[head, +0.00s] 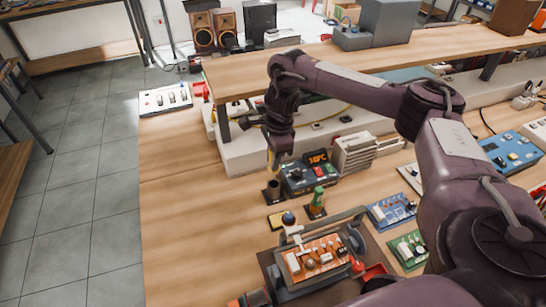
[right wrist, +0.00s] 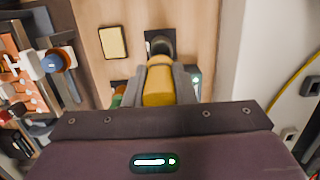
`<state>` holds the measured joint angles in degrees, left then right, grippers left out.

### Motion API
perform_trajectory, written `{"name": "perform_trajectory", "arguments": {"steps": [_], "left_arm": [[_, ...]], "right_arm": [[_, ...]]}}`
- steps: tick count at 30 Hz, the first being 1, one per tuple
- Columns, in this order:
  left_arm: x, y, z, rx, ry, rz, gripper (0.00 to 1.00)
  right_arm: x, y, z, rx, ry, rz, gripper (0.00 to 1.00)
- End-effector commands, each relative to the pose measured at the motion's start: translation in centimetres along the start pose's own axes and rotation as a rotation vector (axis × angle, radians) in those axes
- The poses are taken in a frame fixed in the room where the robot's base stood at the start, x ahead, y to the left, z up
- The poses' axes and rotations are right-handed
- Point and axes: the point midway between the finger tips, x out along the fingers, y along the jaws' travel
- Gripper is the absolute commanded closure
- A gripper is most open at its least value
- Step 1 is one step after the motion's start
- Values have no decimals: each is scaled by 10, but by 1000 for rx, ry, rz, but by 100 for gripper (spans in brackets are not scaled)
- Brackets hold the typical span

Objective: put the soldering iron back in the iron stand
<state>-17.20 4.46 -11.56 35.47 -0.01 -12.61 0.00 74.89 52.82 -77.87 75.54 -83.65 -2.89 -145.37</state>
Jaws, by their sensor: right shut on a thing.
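My right gripper (head: 275,152) points down over the bench and is shut on the soldering iron (head: 274,164). Its yellow handle (right wrist: 159,82) sits between the two fingers in the right wrist view. The iron stand (head: 272,190), a dark cup on a dark base, is just below the iron in the head view. In the right wrist view the stand (right wrist: 160,44) shows just beyond the handle. The iron's tip is hidden there by the handle, and I cannot tell whether it is inside the cup. My left gripper is not in view.
A soldering station (head: 309,174) with a lit display stands right beside the stand. A yellow sponge tray (right wrist: 113,42), a green spool holder (head: 317,201) and a clamped orange circuit board (head: 312,259) are close by. The bench at left is clear.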

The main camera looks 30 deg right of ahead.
Motion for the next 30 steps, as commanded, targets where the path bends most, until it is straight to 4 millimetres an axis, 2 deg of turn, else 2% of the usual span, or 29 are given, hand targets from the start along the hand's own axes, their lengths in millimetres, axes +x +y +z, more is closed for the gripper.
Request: {"name": "perform_trajectory", "arguments": {"steps": [9,24,30], "left_arm": [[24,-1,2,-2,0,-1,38],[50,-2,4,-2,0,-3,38],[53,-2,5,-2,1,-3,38]], "right_arm": [[24,0,-3,1,0,0,95],[61,0,-8,1,1,0,95],[66,0,-8,1,1,-1,95]]}}
